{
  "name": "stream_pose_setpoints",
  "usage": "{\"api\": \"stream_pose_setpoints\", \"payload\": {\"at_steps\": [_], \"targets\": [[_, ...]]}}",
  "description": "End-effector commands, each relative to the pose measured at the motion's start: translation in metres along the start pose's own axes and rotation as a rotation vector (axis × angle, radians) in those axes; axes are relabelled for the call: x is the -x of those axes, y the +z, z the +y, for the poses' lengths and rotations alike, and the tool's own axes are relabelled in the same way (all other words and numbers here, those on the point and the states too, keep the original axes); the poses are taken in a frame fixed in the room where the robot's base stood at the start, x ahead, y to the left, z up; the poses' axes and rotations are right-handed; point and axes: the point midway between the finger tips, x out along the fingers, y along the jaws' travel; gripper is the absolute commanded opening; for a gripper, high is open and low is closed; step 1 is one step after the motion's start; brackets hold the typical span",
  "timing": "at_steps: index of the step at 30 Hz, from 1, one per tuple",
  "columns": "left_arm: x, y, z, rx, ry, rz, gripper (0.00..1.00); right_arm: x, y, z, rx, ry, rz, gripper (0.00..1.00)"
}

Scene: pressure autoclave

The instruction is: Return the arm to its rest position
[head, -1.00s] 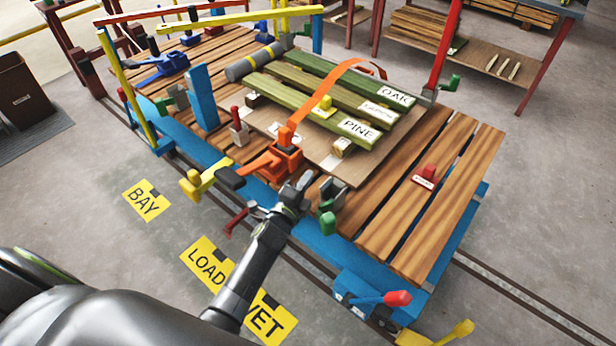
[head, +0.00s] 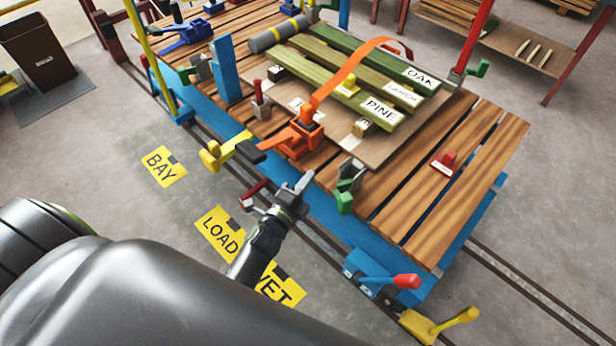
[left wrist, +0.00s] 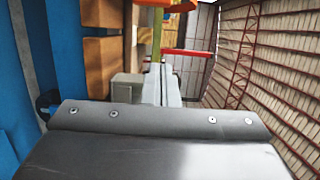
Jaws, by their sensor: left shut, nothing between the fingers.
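My left gripper (head: 303,184) is shut and empty. It hangs just off the near edge of the blue-framed cart (head: 318,208), in front of the orange ratchet (head: 303,132) and left of a green-and-grey clamp (head: 346,186). In the left wrist view its grey fingers (left wrist: 162,85) point away from the camera, with the blue frame and plank ends on the left. My left arm comes in from the lower left. My right gripper is not in view.
An orange strap (head: 350,75) crosses green boards labelled OAK, LARCH and PINE on the cart. A yellow handle (head: 226,150) and a red-tipped lever (head: 406,281) stick out along the near side. Open floor with yellow signs (head: 163,166) lies at the left.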

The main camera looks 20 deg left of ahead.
Motion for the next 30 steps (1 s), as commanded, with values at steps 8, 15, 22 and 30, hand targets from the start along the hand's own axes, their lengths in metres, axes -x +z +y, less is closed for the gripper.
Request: {"api": "stream_pose_setpoints", "payload": {"at_steps": [8, 15, 22, 30], "targets": [[0.0, 0.0, 0.001, 0.003, 0.003, -0.001, 0.0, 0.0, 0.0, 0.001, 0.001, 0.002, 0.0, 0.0], [0.028, 0.015, 0.084, 0.233, 0.203, -0.077, 0.0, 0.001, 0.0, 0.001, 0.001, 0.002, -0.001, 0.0], [0.125, 0.037, 0.229, 0.672, 0.559, -0.346, 0.0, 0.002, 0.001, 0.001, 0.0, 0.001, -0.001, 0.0], [0.291, 0.051, 0.344, 1.079, 0.871, -0.832, 0.0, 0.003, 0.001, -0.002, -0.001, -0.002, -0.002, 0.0]]}}
